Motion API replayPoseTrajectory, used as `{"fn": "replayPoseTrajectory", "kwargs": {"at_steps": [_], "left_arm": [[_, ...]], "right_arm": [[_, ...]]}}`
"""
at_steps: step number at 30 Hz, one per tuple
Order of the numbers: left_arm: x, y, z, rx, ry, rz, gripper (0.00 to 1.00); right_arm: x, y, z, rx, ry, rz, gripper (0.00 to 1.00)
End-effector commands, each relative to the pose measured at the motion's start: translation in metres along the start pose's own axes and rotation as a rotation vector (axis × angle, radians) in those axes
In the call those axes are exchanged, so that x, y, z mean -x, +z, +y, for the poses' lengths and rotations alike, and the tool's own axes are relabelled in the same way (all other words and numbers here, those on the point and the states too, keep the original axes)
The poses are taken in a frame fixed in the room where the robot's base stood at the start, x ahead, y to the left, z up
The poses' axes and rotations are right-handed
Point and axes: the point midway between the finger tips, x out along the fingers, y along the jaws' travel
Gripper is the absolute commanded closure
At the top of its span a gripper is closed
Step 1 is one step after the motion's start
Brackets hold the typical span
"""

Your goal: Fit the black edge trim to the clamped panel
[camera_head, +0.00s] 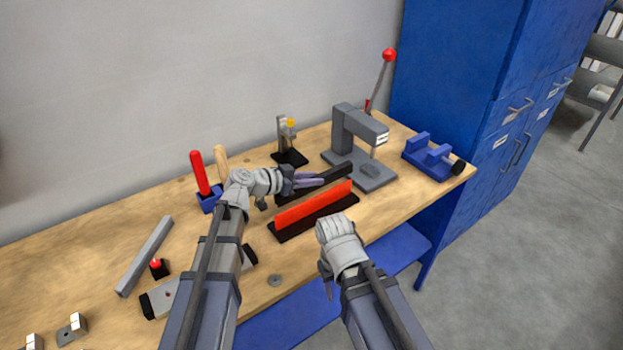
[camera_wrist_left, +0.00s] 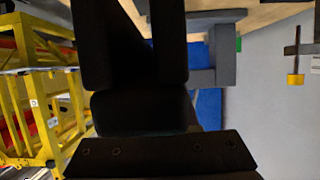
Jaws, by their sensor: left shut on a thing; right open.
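The panel (camera_head: 315,205) is a long red strip standing upright on edge in a dark base on the bench. The black edge trim (camera_head: 338,173) is a long dark bar just behind the panel, apart from its top edge as far as I can tell. My left gripper (camera_head: 318,181) is shut on the trim near its middle. In the left wrist view dark gripper parts (camera_wrist_left: 140,60) fill the middle, and I cannot make out the trim there. My right gripper (camera_head: 327,282) is open and empty in front of the panel, its fingers mostly hidden by its wrist.
A grey press (camera_head: 350,135) with a red-knobbed lever and a blue vise (camera_head: 430,155) stand at the back right. A blue holder (camera_head: 208,200) with red and wooden handles is behind my left arm. A grey bar (camera_head: 145,256) lies at the left.

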Motion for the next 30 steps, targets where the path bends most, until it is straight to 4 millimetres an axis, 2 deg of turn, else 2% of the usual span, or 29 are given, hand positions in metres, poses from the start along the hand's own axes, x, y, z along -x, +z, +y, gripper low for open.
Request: {"fn": "replayPoseTrajectory", "kwargs": {"at_steps": [30], "left_arm": [[-0.020,0.047,0.000,0.000,0.000,0.000,1.00]], "right_arm": [[-0.051,-0.003,-0.005,0.000,0.000,0.000,0.50]]}}
